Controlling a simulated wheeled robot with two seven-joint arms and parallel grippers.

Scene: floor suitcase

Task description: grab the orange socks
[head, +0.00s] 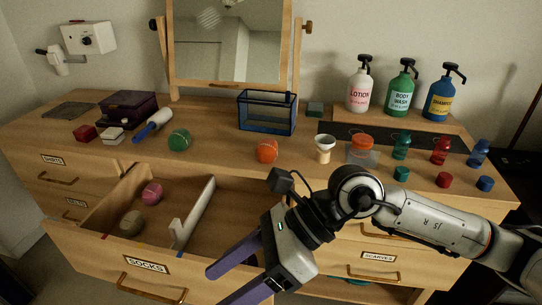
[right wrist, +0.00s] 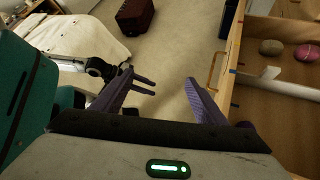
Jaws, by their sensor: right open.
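The orange socks (head: 267,151), rolled into a ball, sit on the dresser top near its front edge in the head view. My right gripper (right wrist: 158,76) also shows open in the right wrist view. The orange socks are not seen there. My left gripper (right wrist: 153,86) appears in the right wrist view with its dark fingers apart, away from the dresser.
Green socks (head: 179,139) lie on the dresser top. Pink socks (head: 152,193) and grey-olive socks (head: 131,223) lie in the drawer left of a white divider (head: 195,212). Behind the orange socks stands a blue-framed glass box (head: 267,112).

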